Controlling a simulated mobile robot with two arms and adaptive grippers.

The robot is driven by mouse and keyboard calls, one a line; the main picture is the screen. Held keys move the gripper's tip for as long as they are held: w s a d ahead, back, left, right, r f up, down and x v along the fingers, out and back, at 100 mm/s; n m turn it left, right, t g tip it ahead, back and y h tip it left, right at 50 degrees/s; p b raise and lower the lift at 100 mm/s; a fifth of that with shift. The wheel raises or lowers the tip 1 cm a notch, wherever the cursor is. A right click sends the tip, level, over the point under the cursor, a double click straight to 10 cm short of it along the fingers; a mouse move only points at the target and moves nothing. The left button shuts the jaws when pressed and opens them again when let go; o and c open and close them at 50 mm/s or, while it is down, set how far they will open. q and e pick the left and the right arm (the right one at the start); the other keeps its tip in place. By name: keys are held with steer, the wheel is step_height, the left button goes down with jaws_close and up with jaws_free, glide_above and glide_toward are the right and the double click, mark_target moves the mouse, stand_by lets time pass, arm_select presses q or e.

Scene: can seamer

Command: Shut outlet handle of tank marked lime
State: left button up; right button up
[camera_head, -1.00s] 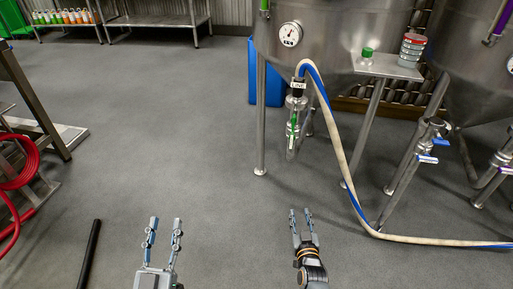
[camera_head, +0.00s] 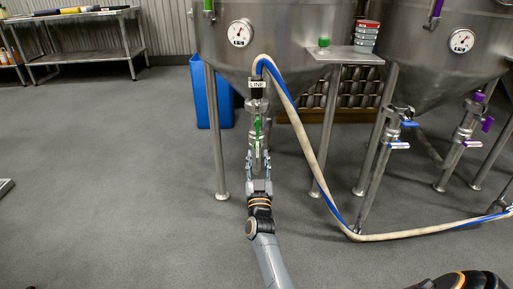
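The tank marked lime (camera_head: 222,68) is a steel cone-bottomed tank with a gauge, left of centre. Its white label (camera_head: 257,84) hangs above the outlet. The green outlet handle (camera_head: 257,128) points straight down along the outlet pipe. My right gripper (camera_head: 258,160) is at the lower end of the outlet, its fingers apart on either side of the handle's lower part. I cannot tell whether they touch it. My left gripper is not in view.
A blue and cream hose (camera_head: 305,140) loops from the tank's outlet area down to the floor at right. Steel tank legs (camera_head: 216,140) stand close by. Another tank (camera_head: 440,50) has blue and purple handles.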

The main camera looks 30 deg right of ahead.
mark_target(257, 146)
steer(key=b+x, duration=0.1)
steer(key=x, duration=0.5)
steer(key=shift+w+b, duration=0.1)
steer(key=shift+b, duration=0.2)
steer(key=shift+c, duration=0.5)
jaws_close()
